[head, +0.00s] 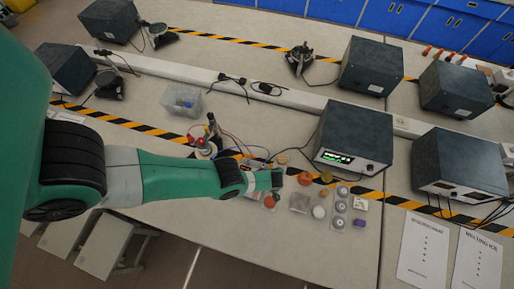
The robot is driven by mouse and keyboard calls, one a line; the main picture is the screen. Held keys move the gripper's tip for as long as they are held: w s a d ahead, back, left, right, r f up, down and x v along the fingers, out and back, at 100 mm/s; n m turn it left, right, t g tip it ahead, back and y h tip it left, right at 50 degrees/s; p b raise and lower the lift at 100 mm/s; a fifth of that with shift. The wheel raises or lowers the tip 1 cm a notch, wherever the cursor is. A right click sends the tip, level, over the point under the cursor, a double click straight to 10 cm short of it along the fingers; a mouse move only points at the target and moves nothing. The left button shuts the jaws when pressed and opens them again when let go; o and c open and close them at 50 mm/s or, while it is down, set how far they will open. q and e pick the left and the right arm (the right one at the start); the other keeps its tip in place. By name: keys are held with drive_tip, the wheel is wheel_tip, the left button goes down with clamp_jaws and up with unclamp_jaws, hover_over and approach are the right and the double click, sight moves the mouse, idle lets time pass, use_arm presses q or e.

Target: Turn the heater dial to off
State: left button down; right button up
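A dark grey box (362,132) with a lit green display (337,157) on its white front panel stands right of centre. No box is clearly marked as the heater, and a dial on this panel is too small to make out. My green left arm comes in from the left and reaches across the table. Its far end, at my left gripper (278,180), is over the small items left of and in front of the lit box, apart from it. The fingers cannot be made out. My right gripper is not in view.
Another dark box (459,158) stands to the right, with more boxes behind. Small jars, discs and an orange item (305,178) lie in front of the lit box. A clear plastic tub (181,100), cables and printed sheets (424,248) are on the table. The front middle is bare.

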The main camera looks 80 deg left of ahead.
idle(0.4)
use_arm(q)
drive_tip(key=c, duration=0.5)
unclamp_jaws()
drive_tip(key=shift+c, duration=0.2)
drive_tip(key=p+v, duration=0.9)
drive_tip(key=v, duration=0.2)
drive_tip(key=shift+r, duration=0.3)
drive_tip(key=shift+w+d, duration=0.1)
